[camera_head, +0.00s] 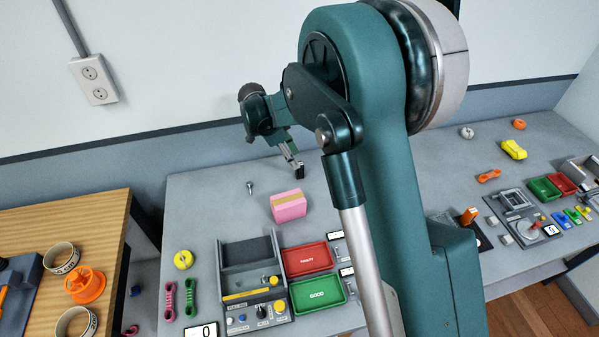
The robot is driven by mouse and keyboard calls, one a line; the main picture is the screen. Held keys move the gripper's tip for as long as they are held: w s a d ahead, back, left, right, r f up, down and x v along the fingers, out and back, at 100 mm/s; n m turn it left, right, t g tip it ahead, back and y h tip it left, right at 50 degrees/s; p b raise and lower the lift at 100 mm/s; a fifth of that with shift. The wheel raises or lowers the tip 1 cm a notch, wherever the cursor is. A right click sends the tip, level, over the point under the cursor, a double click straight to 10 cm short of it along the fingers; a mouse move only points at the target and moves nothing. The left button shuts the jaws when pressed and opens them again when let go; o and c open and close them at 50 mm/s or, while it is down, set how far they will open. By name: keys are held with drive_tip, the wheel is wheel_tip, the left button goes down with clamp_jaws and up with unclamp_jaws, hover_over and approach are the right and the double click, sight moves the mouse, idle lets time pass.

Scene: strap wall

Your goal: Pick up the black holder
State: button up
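My gripper (296,165) hangs above the back of the grey table (205,210), behind the pink box. Its fingers point down. A small black piece (299,171) shows at the fingertips. I cannot tell whether it is the black holder or the finger pads, or whether the fingers are open or shut. No other thing is clearly the black holder. My arm covers the middle of the table and may hide it.
A pink box (288,206) and a small metal piece (250,187) are near the gripper. In front are a grey station (232,272), a red tray (307,259) and a green tray (318,292). A wooden table (95,222) is at left. The wall is close behind.

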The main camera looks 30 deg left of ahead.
sight(300, 169)
drive_tip(key=shift+x, duration=1.3)
drive_tip(key=shift+x, duration=2.55)
drive_tip(key=shift+s, duration=0.1)
drive_tip(key=c, duration=1)
